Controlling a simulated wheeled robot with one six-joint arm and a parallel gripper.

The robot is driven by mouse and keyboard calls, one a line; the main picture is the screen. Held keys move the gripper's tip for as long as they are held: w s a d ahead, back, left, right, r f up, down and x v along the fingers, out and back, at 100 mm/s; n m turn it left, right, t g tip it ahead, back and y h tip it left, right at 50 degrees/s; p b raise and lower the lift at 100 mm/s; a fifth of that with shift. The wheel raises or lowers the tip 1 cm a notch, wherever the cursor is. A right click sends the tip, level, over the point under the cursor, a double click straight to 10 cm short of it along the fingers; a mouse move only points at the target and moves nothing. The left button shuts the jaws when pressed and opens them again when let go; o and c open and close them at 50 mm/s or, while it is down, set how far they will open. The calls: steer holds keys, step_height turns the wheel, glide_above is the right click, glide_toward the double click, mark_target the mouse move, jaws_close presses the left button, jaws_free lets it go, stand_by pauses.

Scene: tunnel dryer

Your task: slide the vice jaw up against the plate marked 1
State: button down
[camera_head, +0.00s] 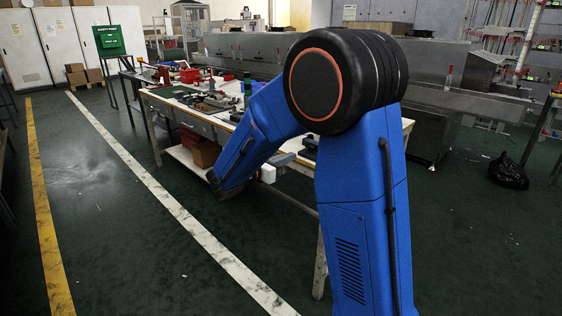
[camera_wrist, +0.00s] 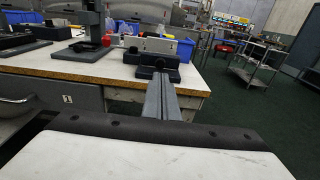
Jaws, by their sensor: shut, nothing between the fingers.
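In the wrist view my gripper (camera_wrist: 162,78) reaches forward with its two grey fingers together and nothing between them. Just beyond the fingertips, near the bench's right end, stands a dark vice (camera_wrist: 148,71). A pale metal block or plate (camera_wrist: 158,46) shows upright at its far side. I cannot tell whether the fingertips touch the vice, nor the gap between its jaw and any plate. No number is readable on that plate. In the head view my arm hides the vice.
The bench (camera_wrist: 78,66) carries a dark stand (camera_wrist: 88,48) with a red part at left and blue bins (camera_wrist: 185,48) behind. Its right edge is close to the vice. In the head view, open green floor (camera_head: 90,210) lies left of the bench.

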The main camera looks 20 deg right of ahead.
mark_target(309, 149)
steer(key=x, duration=0.8)
steer(key=shift+d, duration=0.15)
steer(key=shift+w+d, duration=0.1)
steer(key=shift+d, duration=0.2)
steer(key=x, duration=0.2)
steer(key=shift+w+d, duration=0.15)
steer(key=shift+d, duration=0.2)
steer(key=shift+r, duration=0.1)
steer(key=shift+a, duration=0.2)
steer(key=f+v, duration=0.1)
steer(key=v, duration=1.3)
steer(key=shift+r, duration=0.4)
